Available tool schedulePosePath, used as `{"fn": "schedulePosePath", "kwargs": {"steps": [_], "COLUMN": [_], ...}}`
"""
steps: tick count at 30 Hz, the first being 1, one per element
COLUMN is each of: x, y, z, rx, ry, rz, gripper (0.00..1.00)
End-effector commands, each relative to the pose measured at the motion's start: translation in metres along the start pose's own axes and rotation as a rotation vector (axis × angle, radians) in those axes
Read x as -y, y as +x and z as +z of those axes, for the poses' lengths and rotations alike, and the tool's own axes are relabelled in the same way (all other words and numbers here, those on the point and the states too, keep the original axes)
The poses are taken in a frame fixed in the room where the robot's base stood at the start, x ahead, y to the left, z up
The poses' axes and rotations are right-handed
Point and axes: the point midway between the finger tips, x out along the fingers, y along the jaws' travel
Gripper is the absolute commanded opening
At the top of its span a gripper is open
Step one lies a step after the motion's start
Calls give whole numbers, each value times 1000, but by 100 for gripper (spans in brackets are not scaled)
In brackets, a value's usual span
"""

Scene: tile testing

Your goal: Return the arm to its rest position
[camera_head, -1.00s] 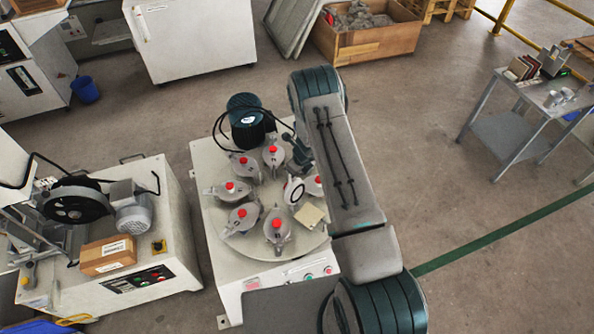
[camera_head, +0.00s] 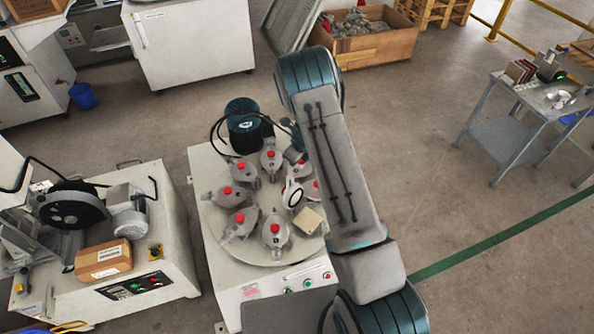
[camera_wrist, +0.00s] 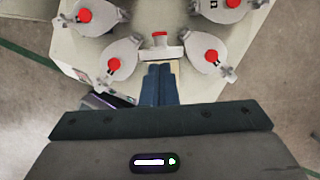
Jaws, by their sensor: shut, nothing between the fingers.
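My arm (camera_head: 340,165) reaches over the right side of a round turntable (camera_head: 222,225) in the head view. My gripper is hidden behind the arm there. In the wrist view, the two blue fingers of my gripper (camera_wrist: 159,70) are together with nothing between them. They point at the turntable area, and a grey bracket with a red top (camera_wrist: 160,44) shows just past their tips. I cannot tell the gap between them. Grey clamps with red knobs lie on both sides of the fingers, one on the left (camera_wrist: 114,63) and one on the right (camera_wrist: 210,53).
A small beige tile (camera_head: 310,221) and a white ring (camera_head: 292,194) are beside the arm. A dark motor (camera_head: 243,122) stands at the turntable's back. A machine with a cardboard box (camera_head: 104,259) is at left. A grey side table (camera_head: 508,137) stands at right, with open floor before it.

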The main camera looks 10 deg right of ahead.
Motion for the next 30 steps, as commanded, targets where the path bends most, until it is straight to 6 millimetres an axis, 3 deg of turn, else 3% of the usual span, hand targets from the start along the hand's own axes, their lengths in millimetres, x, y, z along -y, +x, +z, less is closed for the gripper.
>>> {"fn": "schedulePosePath", "kwargs": {"steps": [9, 13, 21, 30], "x": [-3, -7, -37, -83], "y": [-12, -35, -136, -245], "z": [11, 18, 30, 13], "rx": [2, 17, 70, 102], "ry": [-13, -91, -499, -1016], "rz": [2, 12, 44, 46], "gripper": [0, 0, 0, 0]}}
